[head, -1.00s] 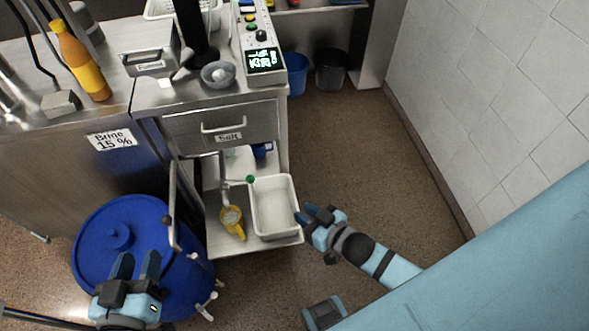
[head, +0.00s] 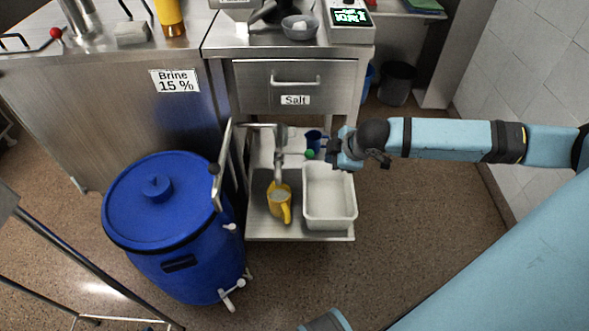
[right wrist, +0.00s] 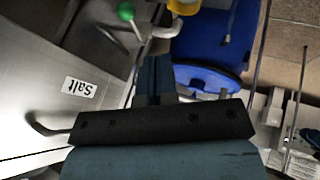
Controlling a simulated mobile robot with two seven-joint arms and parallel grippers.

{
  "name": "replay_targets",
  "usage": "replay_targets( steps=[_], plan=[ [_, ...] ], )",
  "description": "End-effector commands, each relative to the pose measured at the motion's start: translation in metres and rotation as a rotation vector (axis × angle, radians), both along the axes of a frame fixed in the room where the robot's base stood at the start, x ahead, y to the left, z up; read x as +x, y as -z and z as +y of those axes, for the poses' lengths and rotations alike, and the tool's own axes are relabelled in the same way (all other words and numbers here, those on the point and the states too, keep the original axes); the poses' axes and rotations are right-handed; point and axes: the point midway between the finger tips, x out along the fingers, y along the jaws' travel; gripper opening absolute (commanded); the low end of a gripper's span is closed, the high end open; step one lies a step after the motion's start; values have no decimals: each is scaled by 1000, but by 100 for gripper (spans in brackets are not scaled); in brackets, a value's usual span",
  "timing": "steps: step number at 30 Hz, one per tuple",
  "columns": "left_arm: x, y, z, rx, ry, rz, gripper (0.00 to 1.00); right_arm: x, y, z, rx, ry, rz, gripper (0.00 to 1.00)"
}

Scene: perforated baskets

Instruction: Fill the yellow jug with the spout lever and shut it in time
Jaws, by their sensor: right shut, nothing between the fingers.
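The yellow jug (head: 280,205) stands upright on the low steel shelf, under the metal spout (head: 279,160). Its inside looks pale; I cannot tell the fill level. The spout lever's green knob (head: 309,154) is right of the spout and also shows at the top of the right wrist view (right wrist: 125,11). My right gripper (head: 332,150) is shut and empty, just right of the knob and above the back of the white tub; it seems apart from the knob. Its closed fingers show in the right wrist view (right wrist: 154,62). My left gripper is out of view.
A white tub (head: 329,222) stands right of the jug on the shelf (head: 262,228). A blue barrel (head: 165,205) with white taps stands at the left. The Salt drawer (head: 290,88) is above the shelf. The floor to the right is clear.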

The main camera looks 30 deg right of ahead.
Motion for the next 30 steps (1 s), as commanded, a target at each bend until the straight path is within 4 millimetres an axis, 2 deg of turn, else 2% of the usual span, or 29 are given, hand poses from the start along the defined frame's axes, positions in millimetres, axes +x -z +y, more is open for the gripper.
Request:
replay_targets(
  steps=[5,11,18,24,30],
  plan=[
    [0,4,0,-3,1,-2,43,6,11,-1,-8,0,7,0],
    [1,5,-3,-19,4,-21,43,27,45,5,-6,2,6,0],
    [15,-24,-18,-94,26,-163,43,55,87,12,-6,1,4,0],
    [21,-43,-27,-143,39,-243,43,80,90,-1,-8,1,4,0],
    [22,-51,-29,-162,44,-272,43,88,90,-5,-7,0,6,0]
  ],
)
